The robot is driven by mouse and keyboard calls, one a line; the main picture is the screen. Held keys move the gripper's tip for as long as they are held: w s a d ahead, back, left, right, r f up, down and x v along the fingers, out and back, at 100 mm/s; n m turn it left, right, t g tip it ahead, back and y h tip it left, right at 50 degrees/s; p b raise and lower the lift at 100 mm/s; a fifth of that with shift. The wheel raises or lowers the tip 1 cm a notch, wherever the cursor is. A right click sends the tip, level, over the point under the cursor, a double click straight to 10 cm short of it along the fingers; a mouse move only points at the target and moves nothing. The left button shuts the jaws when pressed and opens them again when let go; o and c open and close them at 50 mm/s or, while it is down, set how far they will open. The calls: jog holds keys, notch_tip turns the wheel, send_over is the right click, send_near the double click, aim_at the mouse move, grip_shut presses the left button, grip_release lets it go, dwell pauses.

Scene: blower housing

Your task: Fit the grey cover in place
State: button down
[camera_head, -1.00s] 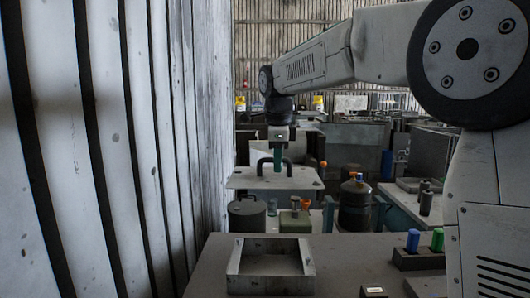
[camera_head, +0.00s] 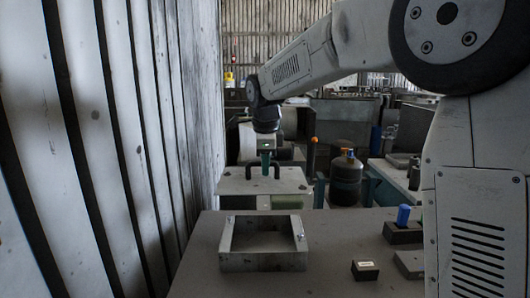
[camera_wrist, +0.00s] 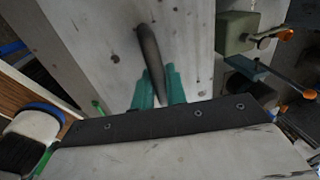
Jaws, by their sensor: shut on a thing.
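The grey cover (camera_head: 240,183) is a flat plate with a dark arched handle, held up in the air behind the open housing frame. My gripper (camera_head: 266,168), with green fingers, is shut on the cover's handle. The wrist view shows the green fingers (camera_wrist: 158,88) around the dark handle (camera_wrist: 149,50), with the pale cover plate (camera_wrist: 95,45) beyond. The blower housing (camera_head: 264,262) is an open rectangular metal frame on the table, with its opening facing up. The cover is apart from it, farther back.
The grey table (camera_head: 335,230) is clear around the housing. A small dark block (camera_head: 365,271) and a holder with a blue cylinder (camera_head: 403,215) stand at the right. A corrugated wall (camera_head: 130,130) runs along the left. A dark canister (camera_head: 346,180) stands behind the table.

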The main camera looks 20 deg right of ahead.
notch_tip(320, 180, down, 14)
jog(key=shift+s+f, duration=0.2)
jog(key=shift+s, duration=0.1)
dwell(0.5)
jog(key=shift+a+f, duration=0.1)
jog(key=shift+f, duration=0.05)
jog(key=shift+f, duration=0.25)
jog(key=shift+s, duration=0.1)
dwell(0.7)
jog(key=shift+s+a, duration=0.15)
jog(key=shift+s, duration=0.2)
jog(key=shift+s+f, duration=0.1)
jog(key=shift+s+a, duration=0.1)
jog(key=shift+f, duration=0.15)
dwell(0.4)
